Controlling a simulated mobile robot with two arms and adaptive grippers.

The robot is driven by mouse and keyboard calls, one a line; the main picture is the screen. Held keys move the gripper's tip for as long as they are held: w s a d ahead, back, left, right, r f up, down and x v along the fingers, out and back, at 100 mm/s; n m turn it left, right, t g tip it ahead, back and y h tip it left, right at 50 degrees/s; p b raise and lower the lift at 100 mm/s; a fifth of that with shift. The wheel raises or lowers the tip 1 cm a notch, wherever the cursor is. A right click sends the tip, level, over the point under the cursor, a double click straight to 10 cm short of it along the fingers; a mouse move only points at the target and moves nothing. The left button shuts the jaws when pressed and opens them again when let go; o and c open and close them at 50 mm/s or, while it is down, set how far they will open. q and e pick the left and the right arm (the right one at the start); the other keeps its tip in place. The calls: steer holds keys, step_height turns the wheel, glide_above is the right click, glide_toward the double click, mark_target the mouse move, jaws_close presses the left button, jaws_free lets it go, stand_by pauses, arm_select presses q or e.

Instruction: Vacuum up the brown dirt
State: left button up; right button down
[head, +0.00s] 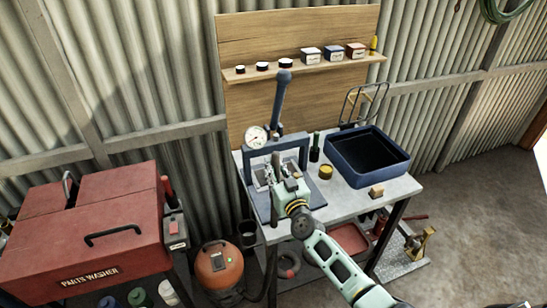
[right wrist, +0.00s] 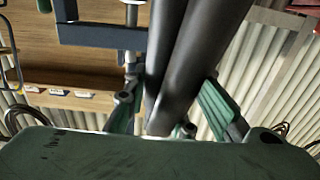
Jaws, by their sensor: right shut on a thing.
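The orange vacuum (head: 219,268) stands on the floor between the red parts washer and the workbench, with a dark hose beside it. My right gripper (head: 280,172) is over the left part of the bench, in front of the blue press (head: 302,150). It is shut on a dark tube, which runs up between the fingers in the right wrist view (right wrist: 195,50). I cannot tell whether this tube is the vacuum's nozzle. The brown dirt cannot be made out; my gripper and arm hide part of the press base (head: 256,200). My left gripper is out of view.
A dark blue tray (head: 340,172), a yellow tin (head: 325,172), a green bottle (head: 314,150) and a small wooden block (head: 376,191) stand on the workbench (head: 330,203). The parts washer (head: 95,235) is at left. A shelf (head: 290,72) holds several small containers.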

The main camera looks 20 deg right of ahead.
mark_target(276, 164)
step_height(276, 164, up, 3)
steer(key=shift+w+a+f+p, duration=0.1)
steer(key=shift+p, duration=0.9)
steer(key=shift+r, duration=0.4)
steer(key=shift+f, duration=0.1)
